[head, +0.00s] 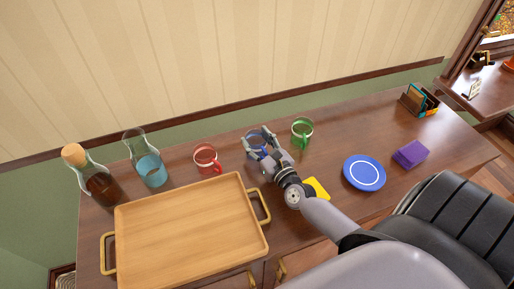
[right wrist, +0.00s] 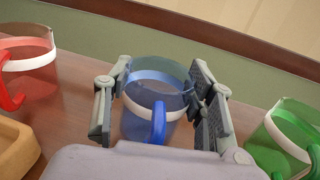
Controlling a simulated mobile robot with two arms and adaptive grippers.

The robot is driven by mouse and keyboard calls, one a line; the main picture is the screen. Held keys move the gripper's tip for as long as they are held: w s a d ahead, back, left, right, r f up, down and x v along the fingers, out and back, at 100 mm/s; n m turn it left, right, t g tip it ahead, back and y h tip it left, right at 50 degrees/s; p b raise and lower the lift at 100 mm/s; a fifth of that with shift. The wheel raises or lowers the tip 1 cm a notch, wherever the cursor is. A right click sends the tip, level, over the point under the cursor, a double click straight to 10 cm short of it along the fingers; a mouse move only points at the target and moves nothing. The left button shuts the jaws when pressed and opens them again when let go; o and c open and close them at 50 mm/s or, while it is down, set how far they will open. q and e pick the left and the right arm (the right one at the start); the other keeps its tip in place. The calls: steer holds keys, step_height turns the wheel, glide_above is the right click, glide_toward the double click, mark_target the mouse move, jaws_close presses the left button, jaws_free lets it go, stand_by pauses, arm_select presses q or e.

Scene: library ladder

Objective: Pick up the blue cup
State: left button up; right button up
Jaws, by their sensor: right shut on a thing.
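The blue cup (right wrist: 152,105) stands between the two fingers of my right gripper (right wrist: 160,105) in the right wrist view, with its blue handle toward the camera. The gripper is shut on the cup's sides. In the head view the right gripper (head: 262,143) is around the blue cup (head: 259,134), between the red and green cups, and partly hides it. I cannot tell whether the cup touches the table. My left gripper is not in view.
A red cup (head: 206,157) stands to the left and a green cup (head: 302,131) close to the right. A wooden tray (head: 190,232), a carafe (head: 150,169), a corked bottle (head: 97,186), a blue plate (head: 364,172) and a purple block (head: 411,153) are also on the table.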

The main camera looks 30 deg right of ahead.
steer(key=shift+r, duration=0.1)
step_height(320, 180, up, 20)
steer(key=p, duration=1)
